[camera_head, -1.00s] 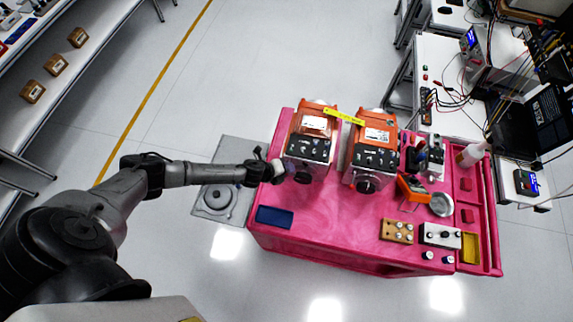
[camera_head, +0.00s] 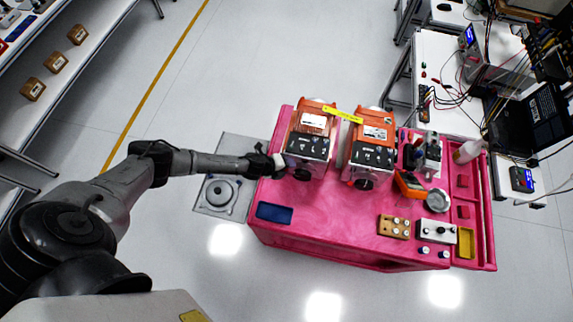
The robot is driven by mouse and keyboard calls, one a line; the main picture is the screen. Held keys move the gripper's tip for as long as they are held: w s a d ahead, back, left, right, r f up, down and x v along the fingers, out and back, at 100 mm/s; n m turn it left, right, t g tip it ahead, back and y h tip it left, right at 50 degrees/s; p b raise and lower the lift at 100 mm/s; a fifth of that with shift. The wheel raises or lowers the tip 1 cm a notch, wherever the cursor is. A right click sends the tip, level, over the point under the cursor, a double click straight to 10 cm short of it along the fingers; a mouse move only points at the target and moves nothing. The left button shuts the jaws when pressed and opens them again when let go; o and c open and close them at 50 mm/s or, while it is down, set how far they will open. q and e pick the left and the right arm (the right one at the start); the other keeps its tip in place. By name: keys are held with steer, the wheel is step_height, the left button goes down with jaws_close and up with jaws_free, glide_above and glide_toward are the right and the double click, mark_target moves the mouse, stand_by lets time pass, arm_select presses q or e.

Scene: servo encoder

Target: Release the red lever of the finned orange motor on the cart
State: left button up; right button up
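Two orange motors with black front blocks stand side by side on the pink cart (camera_head: 340,228). The left motor (camera_head: 316,122) and the right motor (camera_head: 373,133) have a yellow strip (camera_head: 343,115) across their tops. At this size I cannot tell which one is finned. No red lever shows clearly; it is hidden or too small. My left gripper (camera_head: 277,164) is at the left side of the left motor's front block, touching or very close to it. Its fingers are too small and dark to tell open from shut. My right gripper is not in view.
On the cart are a blue tray (camera_head: 274,212), a wooden block with knobs (camera_head: 394,227), a white knob box (camera_head: 436,231), a yellow bin (camera_head: 465,242), a round dish (camera_head: 437,200) and an orange meter (camera_head: 408,185). A bench with wired instruments stands right. The cart's front middle is clear.

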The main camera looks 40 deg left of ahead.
arm_select(q)
steer(key=shift+o, duration=0.3)
steer(key=b+v, duration=0.2)
steer(key=v, duration=1.2)
steer(key=shift+w, duration=0.15)
stand_by(0.3)
